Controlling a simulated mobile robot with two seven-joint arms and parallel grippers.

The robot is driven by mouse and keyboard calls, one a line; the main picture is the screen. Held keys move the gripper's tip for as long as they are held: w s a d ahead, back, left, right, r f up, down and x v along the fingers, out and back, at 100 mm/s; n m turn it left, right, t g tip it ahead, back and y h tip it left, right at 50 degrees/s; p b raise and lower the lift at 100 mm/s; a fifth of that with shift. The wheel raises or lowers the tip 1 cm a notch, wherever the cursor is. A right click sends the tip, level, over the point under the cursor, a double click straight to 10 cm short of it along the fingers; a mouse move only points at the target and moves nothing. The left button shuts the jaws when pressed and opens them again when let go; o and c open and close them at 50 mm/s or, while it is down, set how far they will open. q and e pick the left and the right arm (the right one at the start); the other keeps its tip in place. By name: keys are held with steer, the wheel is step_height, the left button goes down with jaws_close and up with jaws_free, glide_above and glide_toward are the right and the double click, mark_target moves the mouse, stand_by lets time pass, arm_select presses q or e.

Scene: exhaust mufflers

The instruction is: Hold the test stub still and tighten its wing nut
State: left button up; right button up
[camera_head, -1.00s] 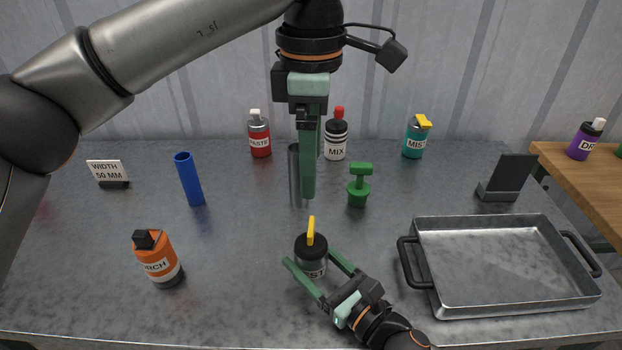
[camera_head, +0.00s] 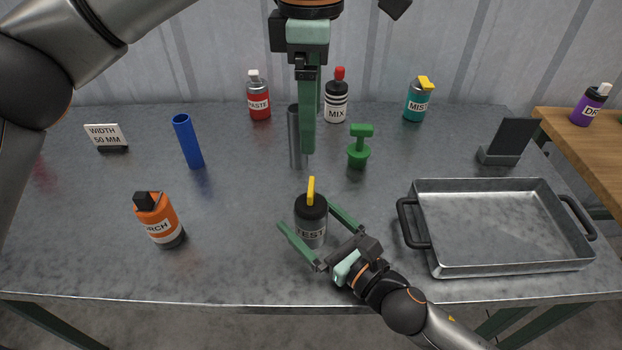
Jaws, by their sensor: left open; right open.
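The test stub (camera_head: 311,227) is a short grey cylinder with a black top and a label reading TEST, upright on the table. Its yellow wing nut (camera_head: 311,190) stands up from the black top. My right gripper (camera_head: 305,225) is low at the table, open, with one finger on each side of the stub; I cannot tell whether either finger touches it. My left gripper (camera_head: 307,150) points down above and behind the stub, apart from the wing nut. Its fingers overlap in this view, and it covers part of a grey tube behind it.
A metal tray (camera_head: 500,271) lies at right. An orange bottle (camera_head: 158,220) and a blue tube (camera_head: 187,142) stand at left. The table between is clear.

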steer(key=v, duration=1.2)
steer(key=shift+d, duration=0.1)
